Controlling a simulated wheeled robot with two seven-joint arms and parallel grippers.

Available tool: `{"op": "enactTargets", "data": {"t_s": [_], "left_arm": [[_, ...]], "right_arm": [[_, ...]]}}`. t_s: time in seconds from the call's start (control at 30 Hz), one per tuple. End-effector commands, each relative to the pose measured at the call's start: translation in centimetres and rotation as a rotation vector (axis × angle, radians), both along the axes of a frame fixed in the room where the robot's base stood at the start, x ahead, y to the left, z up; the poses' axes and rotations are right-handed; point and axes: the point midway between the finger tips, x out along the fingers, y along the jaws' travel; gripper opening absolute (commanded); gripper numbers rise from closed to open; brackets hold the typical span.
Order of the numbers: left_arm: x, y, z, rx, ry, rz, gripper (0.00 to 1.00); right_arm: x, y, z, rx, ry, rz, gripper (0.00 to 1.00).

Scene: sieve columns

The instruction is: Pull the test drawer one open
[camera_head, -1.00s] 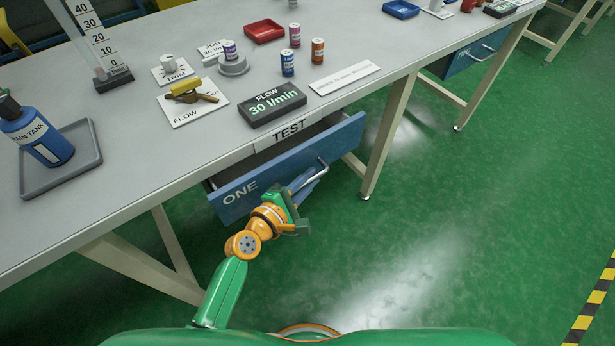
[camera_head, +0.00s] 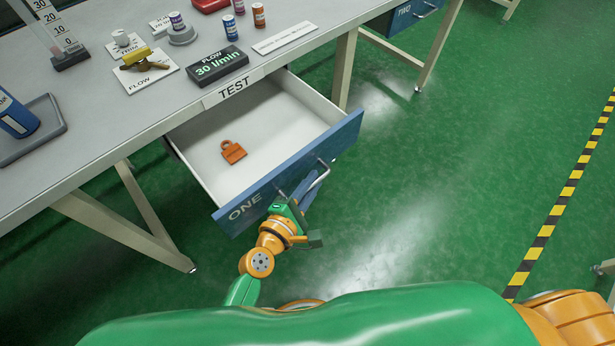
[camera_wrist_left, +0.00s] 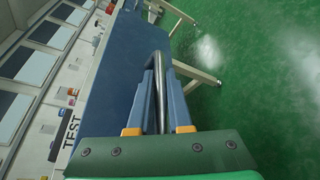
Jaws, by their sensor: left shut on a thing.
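Test drawer one has a blue front (camera_head: 248,205) marked "ONE" and stands well out from under the bench. Its white inside shows, with an orange padlock-shaped piece (camera_head: 233,152) lying in it. A metal bar handle (camera_head: 318,175) is on the front. My left gripper (camera_head: 303,192) is shut on this handle. In the left wrist view the two blue fingers (camera_wrist_left: 161,100) lie on either side of the handle (camera_wrist_left: 158,70), before the blue drawer front (camera_wrist_left: 115,70). My right gripper is not in view.
The grey bench (camera_head: 95,100) carries a flow display (camera_head: 217,67), a yellow valve (camera_head: 145,60), several small bottles and a blue tank bottle (camera_head: 14,118) on a tray. Bench legs (camera_head: 345,70) stand near the drawer. Green floor (camera_head: 430,190) is clear at the right.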

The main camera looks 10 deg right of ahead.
Motion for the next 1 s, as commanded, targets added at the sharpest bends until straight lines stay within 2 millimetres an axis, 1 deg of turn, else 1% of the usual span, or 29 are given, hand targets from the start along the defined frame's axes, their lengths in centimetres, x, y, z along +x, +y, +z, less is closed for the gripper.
{"op": "enactTargets", "data": {"t_s": [0.43, 0.47, 0.5, 0.8, 0.87, 1.0], "left_arm": [[-0.2, -0.1, -0.1, 0.001, 0.002, -0.002, 0.00], [-0.2, -0.1, -0.1, 0.001, 0.002, -0.002, 0.20], [-0.2, -0.1, -0.1, 0.001, 0.002, -0.002, 0.30], [-0.3, 0.0, 0.0, 0.000, 0.001, -0.001, 0.30], [-0.9, 0.4, 0.2, 0.002, 0.001, 0.000, 0.30], [-3.4, 2.1, 0.8, 0.003, 0.003, -0.001, 0.30]], "right_arm": [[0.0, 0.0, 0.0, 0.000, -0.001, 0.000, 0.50], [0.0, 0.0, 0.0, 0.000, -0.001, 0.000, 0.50], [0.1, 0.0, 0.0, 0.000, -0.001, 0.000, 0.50], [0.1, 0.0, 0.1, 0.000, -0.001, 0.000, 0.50], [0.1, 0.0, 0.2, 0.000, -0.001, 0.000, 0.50], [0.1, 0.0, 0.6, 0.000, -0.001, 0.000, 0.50]]}}
